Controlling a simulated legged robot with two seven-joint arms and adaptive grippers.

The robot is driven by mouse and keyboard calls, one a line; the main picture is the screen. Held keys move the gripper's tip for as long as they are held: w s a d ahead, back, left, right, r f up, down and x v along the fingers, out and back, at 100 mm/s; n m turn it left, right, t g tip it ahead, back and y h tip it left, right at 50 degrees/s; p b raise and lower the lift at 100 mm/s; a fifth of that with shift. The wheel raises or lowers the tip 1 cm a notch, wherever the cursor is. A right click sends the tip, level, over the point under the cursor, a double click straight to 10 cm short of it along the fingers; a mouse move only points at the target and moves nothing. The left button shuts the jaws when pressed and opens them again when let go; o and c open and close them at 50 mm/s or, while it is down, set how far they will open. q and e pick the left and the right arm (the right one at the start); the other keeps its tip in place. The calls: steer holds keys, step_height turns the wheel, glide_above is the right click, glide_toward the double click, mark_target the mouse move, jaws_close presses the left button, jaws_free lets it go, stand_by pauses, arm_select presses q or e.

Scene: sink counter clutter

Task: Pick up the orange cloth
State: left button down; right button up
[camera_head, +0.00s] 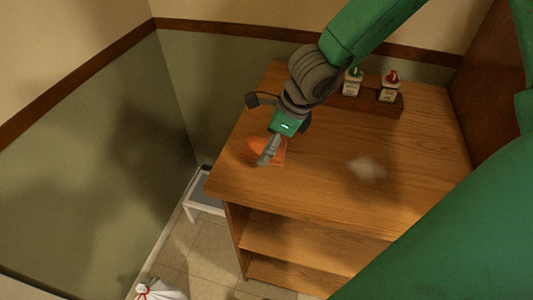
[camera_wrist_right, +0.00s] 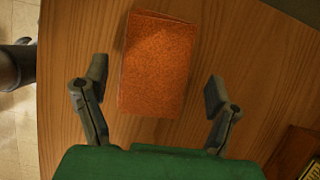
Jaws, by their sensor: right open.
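The orange cloth (camera_wrist_right: 158,65) lies flat as a folded rectangle on the wooden counter in the right wrist view. In the head view the cloth (camera_head: 280,149) is partly hidden behind my right gripper, near the counter's left edge. My right gripper (camera_wrist_right: 157,88) is open, with one finger on each side of the cloth and visible gaps between fingers and cloth. In the head view my right gripper (camera_head: 266,130) is over the cloth; its exact height is hard to tell. My left gripper is not in view.
Two small bottles, one green-topped (camera_head: 352,83) and one red-topped (camera_head: 389,88), stand in a wooden tray (camera_head: 368,106) at the back. A pale blurred patch (camera_head: 367,168) is on the clear counter. A white bag (camera_head: 158,290) lies on the floor.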

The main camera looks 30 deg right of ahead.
steer(key=shift+w+a+f, duration=0.35)
steer(key=shift+a+f, duration=0.1)
steer(key=shift+f, duration=0.15)
steer(key=shift+s+a+r, duration=0.1)
steer(key=shift+a+r, duration=0.05)
steer(key=shift+a, duration=0.05)
steer(key=shift+d, duration=0.1)
steer(key=shift+d+f, duration=0.25)
steer(key=shift+f, duration=0.1)
steer(key=shift+s+r, duration=0.1)
steer(key=c, duration=1.2)
steer(key=shift+o, duration=0.2)
steer(key=shift+a, duration=0.15)
